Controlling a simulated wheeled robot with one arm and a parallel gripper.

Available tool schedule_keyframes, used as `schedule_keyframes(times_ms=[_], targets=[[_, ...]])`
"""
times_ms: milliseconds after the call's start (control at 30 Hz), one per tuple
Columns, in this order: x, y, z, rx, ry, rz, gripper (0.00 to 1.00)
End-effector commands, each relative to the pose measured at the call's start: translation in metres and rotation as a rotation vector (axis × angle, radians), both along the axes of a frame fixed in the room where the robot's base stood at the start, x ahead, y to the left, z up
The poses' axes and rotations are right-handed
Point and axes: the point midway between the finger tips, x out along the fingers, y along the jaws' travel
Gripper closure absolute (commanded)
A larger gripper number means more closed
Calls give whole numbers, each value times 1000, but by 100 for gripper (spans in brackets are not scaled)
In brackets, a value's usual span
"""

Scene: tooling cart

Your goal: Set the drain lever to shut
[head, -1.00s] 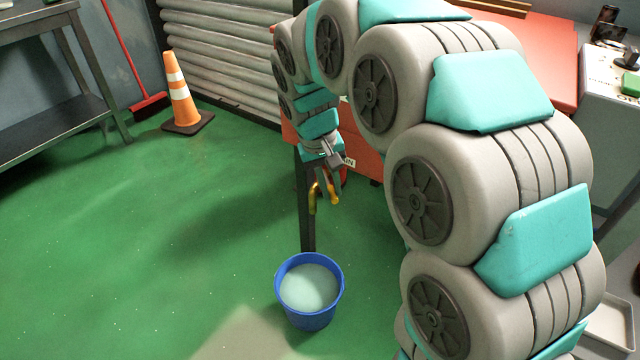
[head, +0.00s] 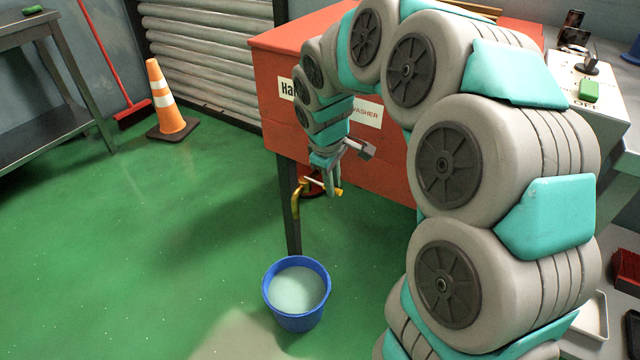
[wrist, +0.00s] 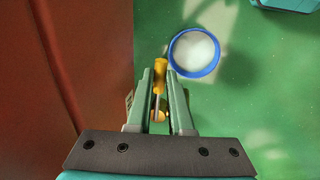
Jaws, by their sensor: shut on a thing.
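The drain lever (head: 318,184) is a thin rod with a yellow end, beside the brass drain spout (head: 296,203) under the red parts washer (head: 277,95). In the head view it runs sideways from the spout, sloping slightly down to the right. My gripper (head: 333,188) is at its right end. In the wrist view my gripper (wrist: 159,76) has its two fingers on either side of the yellow and metal piece (wrist: 160,70), shut on it. The fingers and wrist hide part of the lever and valve.
A blue bucket (head: 267,299) of pale liquid stands on the floor below the spout. A dark leg (head: 289,225) of the washer is close behind the spout. The green floor to the left is open, with an orange cone (head: 167,112) further back.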

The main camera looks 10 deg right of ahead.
Motion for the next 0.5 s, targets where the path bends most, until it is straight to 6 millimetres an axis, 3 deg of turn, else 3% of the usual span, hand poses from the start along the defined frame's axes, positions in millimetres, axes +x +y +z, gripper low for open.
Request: schedule_keyframes(times_ms=[500], targets=[[2, -7, 1, 2, -5, 15, 100]])
